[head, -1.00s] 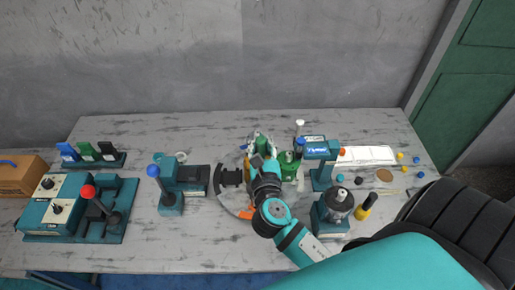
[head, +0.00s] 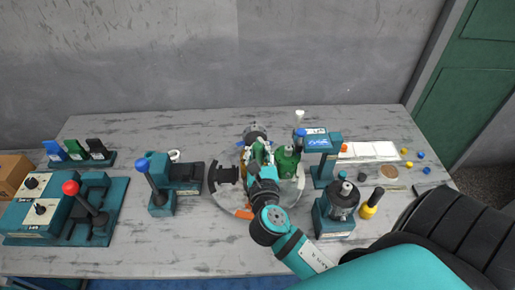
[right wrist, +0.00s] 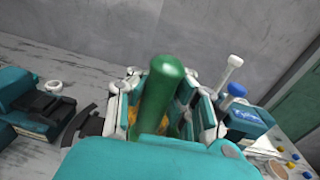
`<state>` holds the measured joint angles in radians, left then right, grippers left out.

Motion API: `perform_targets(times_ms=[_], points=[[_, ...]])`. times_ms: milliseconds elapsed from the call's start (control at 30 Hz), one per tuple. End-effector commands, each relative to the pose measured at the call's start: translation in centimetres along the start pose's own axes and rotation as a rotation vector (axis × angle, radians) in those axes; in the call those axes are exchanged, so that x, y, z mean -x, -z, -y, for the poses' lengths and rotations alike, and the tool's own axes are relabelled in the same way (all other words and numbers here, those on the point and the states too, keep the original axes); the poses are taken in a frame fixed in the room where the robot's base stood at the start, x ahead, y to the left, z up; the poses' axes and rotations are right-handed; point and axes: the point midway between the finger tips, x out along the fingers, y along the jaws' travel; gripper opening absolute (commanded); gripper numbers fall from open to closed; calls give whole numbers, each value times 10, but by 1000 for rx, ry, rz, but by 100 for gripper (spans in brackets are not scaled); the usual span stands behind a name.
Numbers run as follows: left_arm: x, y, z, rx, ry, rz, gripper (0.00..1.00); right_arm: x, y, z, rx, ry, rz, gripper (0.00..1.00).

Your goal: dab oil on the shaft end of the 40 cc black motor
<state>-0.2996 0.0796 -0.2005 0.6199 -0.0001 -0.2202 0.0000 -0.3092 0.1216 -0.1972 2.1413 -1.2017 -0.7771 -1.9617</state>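My right gripper (head: 260,160) is over the round turntable (head: 226,199) in the middle of the table, its fingers around a green rounded part (right wrist: 160,95). In the right wrist view one finger stands on each side of this part; contact is unclear. A grey metal motor-like part (head: 254,131) stands at the turntable's back. A green motor-like part (head: 287,163) stands right of the gripper. A dark cylindrical part (head: 342,196) sits in a teal stand at the right. I cannot tell which part is the 40 cc black motor, nor make out its shaft end. My left gripper is not in view.
A yellow bottle with a dark top (head: 372,203) stands beside the teal stand. A teal press-like device (head: 321,150) with a blue knob is right of the turntable. A blue-knobbed lever fixture (head: 160,190) and a red-knobbed panel (head: 75,205) are left. The front-middle table is clear.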

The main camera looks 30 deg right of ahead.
Motion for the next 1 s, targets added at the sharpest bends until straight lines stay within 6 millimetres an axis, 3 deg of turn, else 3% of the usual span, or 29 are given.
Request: perform_targets(times_ms=[1000], points=[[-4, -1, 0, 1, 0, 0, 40, 0, 5, 0, -1, 0, 0, 0]])
